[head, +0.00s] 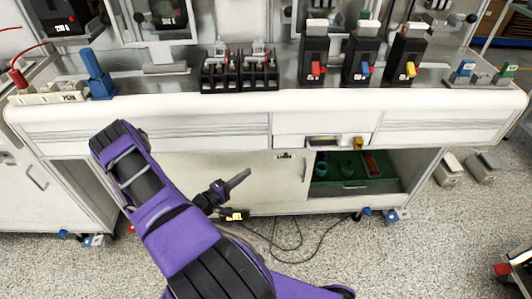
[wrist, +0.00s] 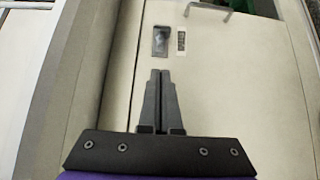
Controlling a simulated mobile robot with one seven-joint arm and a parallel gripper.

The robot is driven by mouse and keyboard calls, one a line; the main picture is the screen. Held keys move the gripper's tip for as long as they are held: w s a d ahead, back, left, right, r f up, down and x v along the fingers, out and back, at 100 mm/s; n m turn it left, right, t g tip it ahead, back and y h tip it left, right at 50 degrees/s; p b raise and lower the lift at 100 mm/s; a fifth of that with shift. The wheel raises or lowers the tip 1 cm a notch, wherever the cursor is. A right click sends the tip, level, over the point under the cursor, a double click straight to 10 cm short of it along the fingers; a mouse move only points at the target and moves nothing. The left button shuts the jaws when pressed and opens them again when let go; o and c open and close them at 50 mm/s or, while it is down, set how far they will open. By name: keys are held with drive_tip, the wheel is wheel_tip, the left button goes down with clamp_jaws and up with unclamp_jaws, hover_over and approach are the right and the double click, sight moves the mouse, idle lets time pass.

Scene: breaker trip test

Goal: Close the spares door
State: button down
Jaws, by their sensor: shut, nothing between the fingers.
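A pale cabinet door panel (head: 258,172) with a vertical handle (head: 305,167) at its right edge stands under the bench. To its right is an open compartment with a green tray (head: 350,187). I cannot tell whether this panel is the spares door or how it moves. My gripper (head: 243,176) is shut and empty in front of the panel, pointing up and right. In the wrist view the shut fingers (wrist: 160,75) show over the pale panel (wrist: 235,85), below a dark plate (wrist: 161,41) and a small label (wrist: 181,41). A handle (wrist: 208,10) is at the top edge.
A drawer (head: 322,142) under the bench top sits above the opening, with a yellow-orange item (head: 358,143) at its front. Breakers (head: 360,58) stand on the bench. Black cables (head: 290,240) lie on the floor below the cabinet. Grey boxes (head: 448,170) stand at right.

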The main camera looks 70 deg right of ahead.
drive_tip(key=b, duration=0.1)
hover_over(277, 160)
drive_tip(key=s+a, duration=0.1)
drive_tip(key=a, duration=0.4)
drive_tip(key=shift+d+f+t, duration=0.1)
drive_tip(key=shift+f+t, duration=0.2)
drive_tip(key=shift+f, duration=0.1)
drive_tip(key=shift+s, duration=0.25)
